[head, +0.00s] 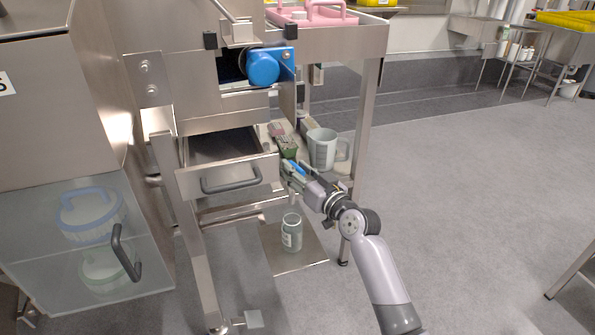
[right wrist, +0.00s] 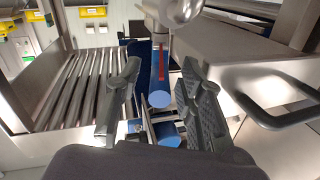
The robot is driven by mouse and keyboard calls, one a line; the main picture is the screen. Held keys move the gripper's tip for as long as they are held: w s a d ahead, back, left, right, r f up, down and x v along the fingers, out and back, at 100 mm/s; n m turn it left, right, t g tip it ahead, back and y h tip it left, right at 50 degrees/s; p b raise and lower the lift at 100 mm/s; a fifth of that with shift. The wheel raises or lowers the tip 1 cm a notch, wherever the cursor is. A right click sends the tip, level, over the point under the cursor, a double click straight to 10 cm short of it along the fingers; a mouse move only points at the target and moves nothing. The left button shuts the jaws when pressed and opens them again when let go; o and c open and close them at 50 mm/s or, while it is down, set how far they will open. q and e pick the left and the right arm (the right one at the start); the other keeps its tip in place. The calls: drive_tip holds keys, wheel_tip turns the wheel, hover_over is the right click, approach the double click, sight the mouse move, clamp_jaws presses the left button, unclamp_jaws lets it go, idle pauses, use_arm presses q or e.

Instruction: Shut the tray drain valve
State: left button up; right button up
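The tray (head: 222,148) is a steel drawer with a grey bar handle, low on the machine. At its right end a small blue part (head: 298,168), apparently the drain valve's lever, shows beside my right gripper (head: 287,172). In the right wrist view, a blue lever (right wrist: 160,98) with a red strip hangs below a round metal fitting (right wrist: 174,10). My right gripper (right wrist: 158,68) is open, with one finger on each side of the lever. I cannot tell whether either finger touches it. My left gripper is not in view.
The drawer handle (right wrist: 285,112) is close at right in the right wrist view; rollers (right wrist: 78,88) are at left. A measuring jug (head: 322,150) stands behind my gripper. A jar (head: 291,232) stands on a low plate (head: 300,262).

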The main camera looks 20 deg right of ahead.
drive_tip(key=shift+c, duration=0.2)
clamp_jaws()
idle(0.6)
